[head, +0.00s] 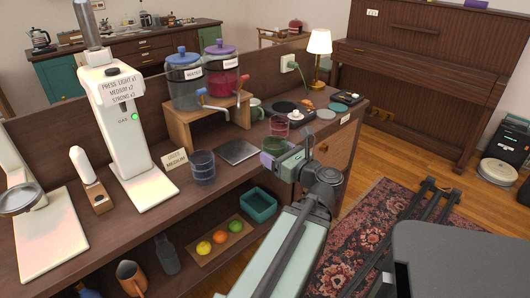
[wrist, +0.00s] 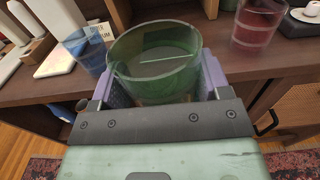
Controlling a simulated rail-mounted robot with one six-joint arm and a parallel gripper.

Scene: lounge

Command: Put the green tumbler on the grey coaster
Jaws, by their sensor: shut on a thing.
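The green tumbler (head: 274,146) is held upright between the purple fingers of my gripper (head: 279,158), at the counter's front edge. In the wrist view the green tumbler (wrist: 155,62) fills the space between the fingers, its open rim towards the camera; a pale thin line shows inside. I cannot tell whether its base clears the counter. A round grey coaster (head: 326,114) lies on the counter further back and right, apart from the tumbler, with a second, greener disc (head: 338,107) close beside it.
A pink tumbler (head: 279,125) stands just behind the held one and also shows in the wrist view (wrist: 258,28). A blue tumbler (head: 202,167) and a square grey plate (head: 238,151) are to the left. A dark tray (head: 284,107) and a lamp (head: 318,50) are at the back right.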

